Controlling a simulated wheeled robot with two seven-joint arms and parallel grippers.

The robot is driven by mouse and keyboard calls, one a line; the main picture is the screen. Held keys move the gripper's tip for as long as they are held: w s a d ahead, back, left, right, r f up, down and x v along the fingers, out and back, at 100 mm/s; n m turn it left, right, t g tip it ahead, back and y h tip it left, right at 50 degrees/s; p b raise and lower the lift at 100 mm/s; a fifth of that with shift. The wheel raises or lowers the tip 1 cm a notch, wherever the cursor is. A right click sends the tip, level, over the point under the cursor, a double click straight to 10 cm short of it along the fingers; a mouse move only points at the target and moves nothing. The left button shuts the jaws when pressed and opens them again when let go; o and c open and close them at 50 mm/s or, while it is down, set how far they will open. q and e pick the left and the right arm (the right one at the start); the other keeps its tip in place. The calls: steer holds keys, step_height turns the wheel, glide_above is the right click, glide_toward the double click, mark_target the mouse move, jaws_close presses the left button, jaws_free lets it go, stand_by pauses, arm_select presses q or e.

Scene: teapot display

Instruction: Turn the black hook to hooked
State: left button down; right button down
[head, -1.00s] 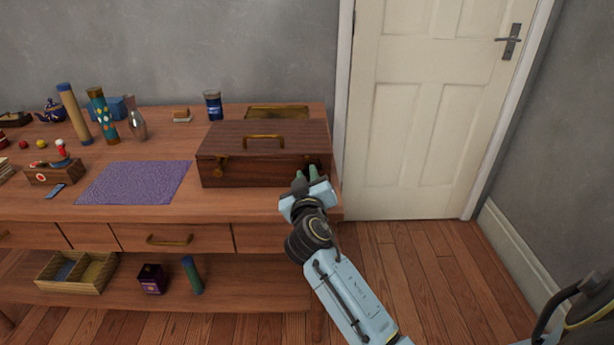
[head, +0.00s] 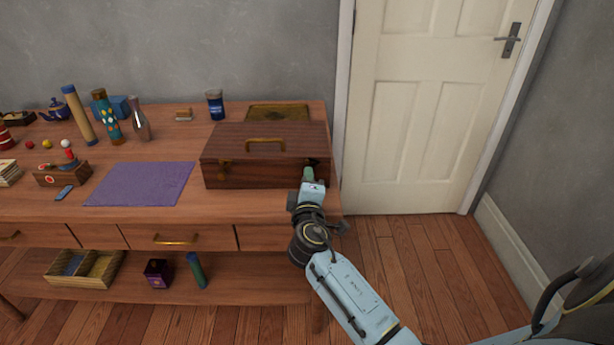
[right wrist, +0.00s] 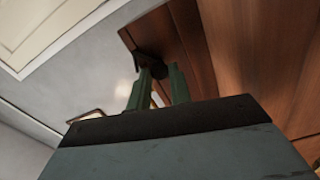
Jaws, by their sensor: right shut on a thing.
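A dark wooden case (head: 265,172) with a brass handle (head: 265,145) on its lid stands on the right part of the table. The lid is down. My right gripper (head: 309,173) is at the right end of the case's front. In the right wrist view, its green fingers (right wrist: 158,88) are shut on the small black hook (right wrist: 150,60) at the case. The hook is mostly hidden by the fingers in the head view, so I cannot tell its exact angle. My left gripper is not in view.
A purple mat (head: 140,184) lies left of the case. A blue jar (head: 215,105) and a brass tray (head: 278,113) are behind it. Vases and small items fill the table's left. A white door (head: 430,100) and open floor are to the right.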

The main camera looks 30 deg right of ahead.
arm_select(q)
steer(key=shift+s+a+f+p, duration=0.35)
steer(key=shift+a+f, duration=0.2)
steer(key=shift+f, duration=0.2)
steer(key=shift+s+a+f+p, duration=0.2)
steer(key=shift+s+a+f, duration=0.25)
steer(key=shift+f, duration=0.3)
arm_select(e)
steer(key=shift+n, duration=1.4)
steer(key=c, duration=1.3)
jaws_free()
steer(key=shift+s+a, duration=0.3)
steer(key=shift+s, duration=0.1)
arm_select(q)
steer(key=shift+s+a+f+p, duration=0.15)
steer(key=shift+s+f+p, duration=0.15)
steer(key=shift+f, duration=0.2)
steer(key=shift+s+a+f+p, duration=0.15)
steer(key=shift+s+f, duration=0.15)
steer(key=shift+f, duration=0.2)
arm_select(e)
steer(key=v, duration=1.2)
steer(key=shift+s, duration=0.25)
